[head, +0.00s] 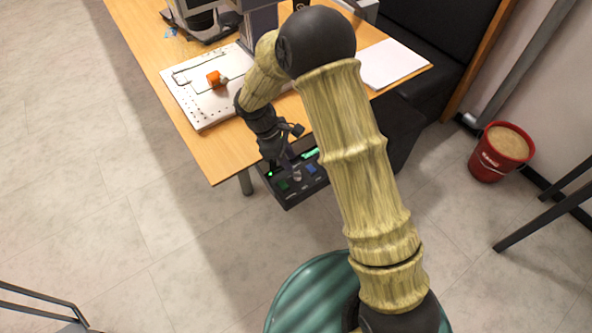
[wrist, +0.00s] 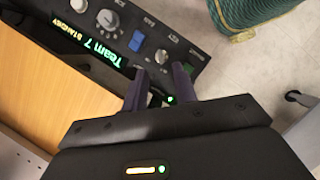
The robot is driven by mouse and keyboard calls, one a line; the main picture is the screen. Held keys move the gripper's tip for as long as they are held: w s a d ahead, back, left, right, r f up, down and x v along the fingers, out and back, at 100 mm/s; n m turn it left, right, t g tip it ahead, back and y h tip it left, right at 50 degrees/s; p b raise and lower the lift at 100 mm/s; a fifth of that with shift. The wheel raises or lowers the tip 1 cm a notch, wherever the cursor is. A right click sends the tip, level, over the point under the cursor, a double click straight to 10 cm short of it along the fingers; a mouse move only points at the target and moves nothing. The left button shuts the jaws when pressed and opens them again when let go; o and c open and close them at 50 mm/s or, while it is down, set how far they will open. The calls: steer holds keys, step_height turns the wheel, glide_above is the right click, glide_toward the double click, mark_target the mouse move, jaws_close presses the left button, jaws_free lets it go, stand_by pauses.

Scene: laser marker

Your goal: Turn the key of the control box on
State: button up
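The control box (head: 287,192) is a black panel at the table's front edge, partly hidden by my arm in the head view. In the wrist view the control box (wrist: 188,27) shows a lit green display reading "Team 7 STANDBY", silver knobs, a blue switch and a green button. A small silver piece (wrist: 161,56), perhaps the key, stands just beyond my fingertips; its turn position is too small to read. My gripper (wrist: 160,74) is at the panel with its two dark fingers apart. A dark part and a small green light show between the fingers. Contact cannot be told.
The wooden table (head: 225,151) carries a white perforated plate (head: 208,119) with an orange piece (head: 214,79), and white paper (head: 391,64). A black bench (head: 432,30) stands behind. A red bucket (head: 486,165) is at right.

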mark_target(298, 173)
steer(key=x, duration=0.6)
steer(key=shift+f, duration=0.1)
jaws_close()
